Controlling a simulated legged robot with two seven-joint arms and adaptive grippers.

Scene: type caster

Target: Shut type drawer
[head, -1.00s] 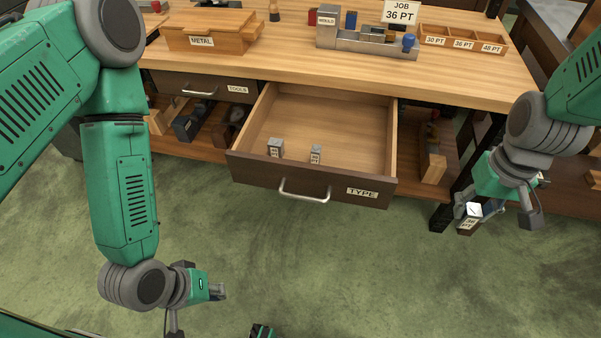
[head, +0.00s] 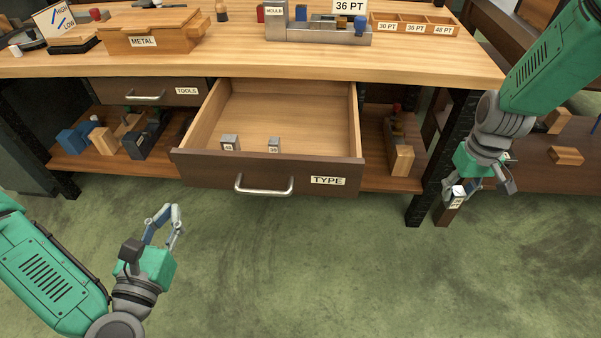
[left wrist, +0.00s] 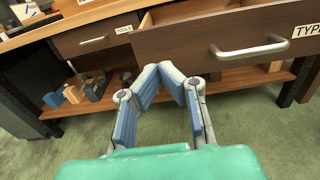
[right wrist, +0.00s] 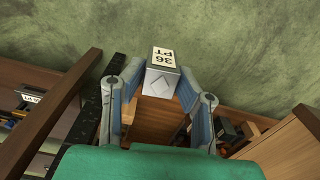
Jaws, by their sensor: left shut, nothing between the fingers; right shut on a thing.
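The type drawer (head: 334,181) stands pulled out under the bench top, its front labelled TYPE with a metal bar handle (head: 264,186). Inside are two small type blocks, one on the left (head: 230,142) and one on the right (head: 274,144). My left gripper (head: 172,212) is shut and empty, in front of and left of the drawer, apart from the handle; the handle also shows in the left wrist view (left wrist: 250,49). My right gripper (head: 456,192) is shut on a type block labelled 36 PT (right wrist: 162,75), held right of the drawer near the bench leg.
The tools drawer (head: 143,92) is closed at the left. A lower shelf (head: 95,163) holds several tools and blocks. On the bench top (head: 200,65) are a METAL box (head: 150,32), a mould (head: 320,36) and a sectioned tray (head: 412,29). The green floor before the drawer is clear.

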